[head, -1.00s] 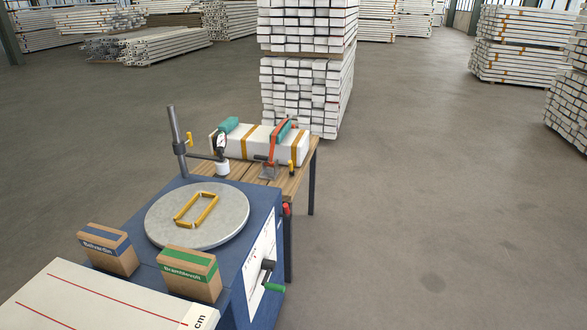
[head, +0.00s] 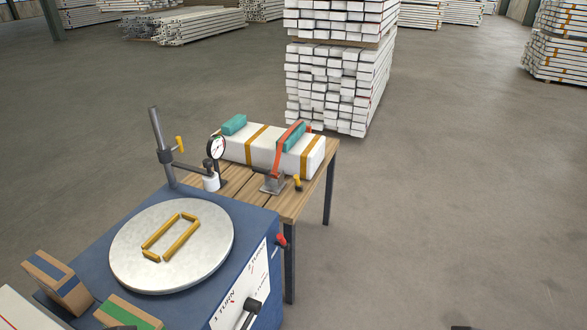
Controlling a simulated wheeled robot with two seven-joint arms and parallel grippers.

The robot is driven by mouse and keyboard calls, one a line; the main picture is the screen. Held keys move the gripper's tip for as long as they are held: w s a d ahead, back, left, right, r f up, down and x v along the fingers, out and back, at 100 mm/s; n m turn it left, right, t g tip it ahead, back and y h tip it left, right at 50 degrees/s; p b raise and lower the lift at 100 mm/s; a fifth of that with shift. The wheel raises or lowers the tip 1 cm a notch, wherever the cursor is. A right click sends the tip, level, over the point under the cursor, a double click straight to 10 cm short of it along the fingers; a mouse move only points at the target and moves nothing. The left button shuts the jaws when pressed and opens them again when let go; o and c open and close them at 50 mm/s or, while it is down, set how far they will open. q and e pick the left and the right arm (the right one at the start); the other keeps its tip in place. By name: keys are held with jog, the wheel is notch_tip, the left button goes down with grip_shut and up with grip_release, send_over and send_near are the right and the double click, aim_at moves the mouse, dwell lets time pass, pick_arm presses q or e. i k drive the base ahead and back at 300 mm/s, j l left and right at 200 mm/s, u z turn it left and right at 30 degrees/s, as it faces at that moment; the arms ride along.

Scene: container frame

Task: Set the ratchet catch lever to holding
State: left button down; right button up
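A grey bracket (head: 272,184) stands on the wooden table top, where an orange strap (head: 287,152) comes down over a white bundle. A small lever with a yellow grip (head: 297,182) stands beside the bracket. A red-tipped lever (head: 282,240) sticks out at the right side of the blue machine. Which of these is the ratchet catch lever, and how it is set, I cannot tell. Small dark pieces at the bottom edge seem to be tips of my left gripper (head: 121,327) and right gripper (head: 460,327), far from both levers; their opening is out of view.
The blue machine (head: 262,218) carries a round grey plate (head: 215,260) with a yellow frame (head: 170,238). A black crank (head: 250,307) projects from the front panel. Cartons (head: 62,280) stand left. The floor to the right is clear.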

aim_at(299, 186)
jog(key=i+l+u, duration=0.15)
jog(key=i+l, duration=0.25)
jog(key=i+l+u, duration=0.1)
jog(key=i+l, duration=0.35)
jog(key=i+l+u, duration=0.15)
jog(key=i+l, duration=0.25)
jog(key=i+l+u, duration=0.1)
jog(key=i+l, duration=0.25)
jog(key=l, duration=0.3)
